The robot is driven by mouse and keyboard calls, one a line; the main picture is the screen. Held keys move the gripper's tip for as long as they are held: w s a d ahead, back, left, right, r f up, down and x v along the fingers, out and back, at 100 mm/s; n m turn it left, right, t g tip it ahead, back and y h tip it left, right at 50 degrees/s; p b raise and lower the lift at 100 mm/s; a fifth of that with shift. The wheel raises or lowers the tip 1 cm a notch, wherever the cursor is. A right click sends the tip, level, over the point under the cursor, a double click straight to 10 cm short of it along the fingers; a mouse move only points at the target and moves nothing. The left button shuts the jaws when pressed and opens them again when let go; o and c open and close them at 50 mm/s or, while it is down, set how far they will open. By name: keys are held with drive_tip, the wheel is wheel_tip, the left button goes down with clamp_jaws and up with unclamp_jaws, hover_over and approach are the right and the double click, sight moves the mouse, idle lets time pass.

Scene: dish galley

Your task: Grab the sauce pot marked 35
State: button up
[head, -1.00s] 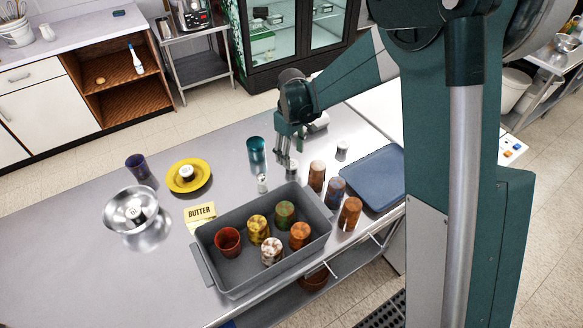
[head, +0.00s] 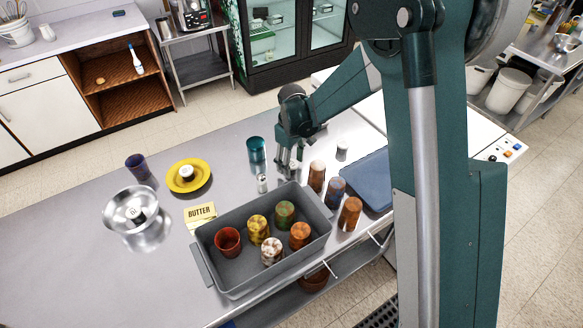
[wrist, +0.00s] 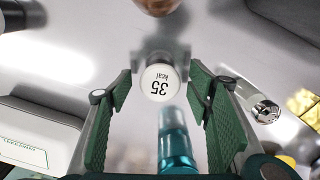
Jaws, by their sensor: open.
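The sauce pot marked 35 (wrist: 160,82) shows a white round lid reading "35 kcal" in the wrist view. It stands between my gripper's two green pads, with a gap on each side. My gripper (wrist: 160,92) is open, pointing down over the pot. In the head view my gripper (head: 289,158) is above the table behind the grey tub, and its fingers mostly hide that pot. Similar small pots are on the yellow plate (head: 175,184), in the steel bowl (head: 117,212), and on the table at the right (head: 342,149); their marks are too small to read.
A teal cup (head: 256,150) and a salt shaker (head: 262,184) stand close left of my gripper. The grey tub (head: 215,273) holds several cups. Several rusty and blue cups (head: 317,176) and a blue tray (head: 373,180) are on the right. The table's left front is clear.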

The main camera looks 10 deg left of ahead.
drive_tip(key=shift+f, duration=0.55)
drive_tip(key=shift+c, duration=0.5)
drive_tip(key=c, duration=0.9)
